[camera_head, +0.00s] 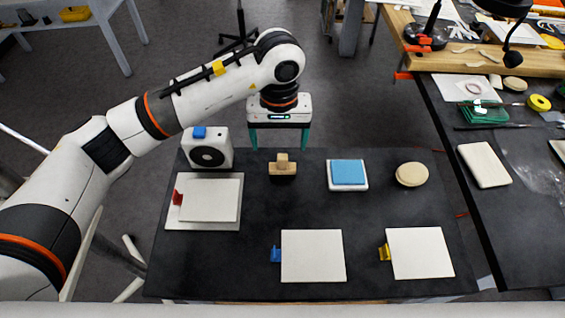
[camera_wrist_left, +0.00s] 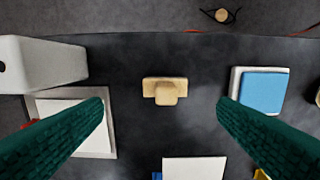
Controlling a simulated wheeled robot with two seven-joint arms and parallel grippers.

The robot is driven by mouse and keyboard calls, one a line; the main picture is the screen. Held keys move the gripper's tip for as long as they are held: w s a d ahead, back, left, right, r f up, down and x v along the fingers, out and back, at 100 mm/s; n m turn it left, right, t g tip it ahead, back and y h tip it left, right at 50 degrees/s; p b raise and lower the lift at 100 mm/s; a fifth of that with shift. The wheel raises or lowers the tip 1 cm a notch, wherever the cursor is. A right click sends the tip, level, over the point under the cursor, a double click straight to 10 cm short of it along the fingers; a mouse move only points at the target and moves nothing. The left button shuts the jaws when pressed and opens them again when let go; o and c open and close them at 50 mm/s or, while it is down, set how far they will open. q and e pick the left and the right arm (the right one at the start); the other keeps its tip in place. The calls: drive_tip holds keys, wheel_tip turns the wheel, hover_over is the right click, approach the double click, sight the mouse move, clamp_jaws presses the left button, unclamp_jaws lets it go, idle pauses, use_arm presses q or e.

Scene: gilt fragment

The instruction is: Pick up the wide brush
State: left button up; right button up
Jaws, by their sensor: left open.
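The wide brush (camera_head: 283,166) is a small pale wooden block with a raised handle, at the back middle of the black table (camera_head: 200,268). In the left wrist view the brush (camera_wrist_left: 165,90) lies between the two green fingers, a little beyond their tips in the picture. My left gripper (camera_head: 279,145) points down above and just behind the brush, with its fingers spread apart and nothing between them. In the wrist view the left gripper (camera_wrist_left: 161,105) is open too, and its fingers do not touch the brush. My right gripper is not in view.
A white box with a round black opening (camera_head: 207,149) stands left of the brush. A blue-topped pad (camera_head: 348,173) and a round tan disc (camera_head: 411,174) lie to its right. White panels with red, blue (camera_head: 313,257) and yellow (camera_head: 420,254) clips lie in front. A cluttered bench (camera_head: 520,210) adjoins at right.

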sight(282, 165)
use_arm(q)
wheel_tip(282, 165, down, 4)
drive_tip(key=shift+f+p, duration=0.1)
drive_tip(key=shift+p, duration=0.35)
drive_tip(key=f, duration=0.1)
drive_tip(key=f+p, duration=0.1)
drive_tip(key=f, duration=0.1)
drive_tip(key=f+p, duration=0.1)
drive_tip(key=shift+d+f, duration=0.15)
drive_tip(key=shift+d, duration=0.15)
drive_tip(key=shift+f, duration=0.45)
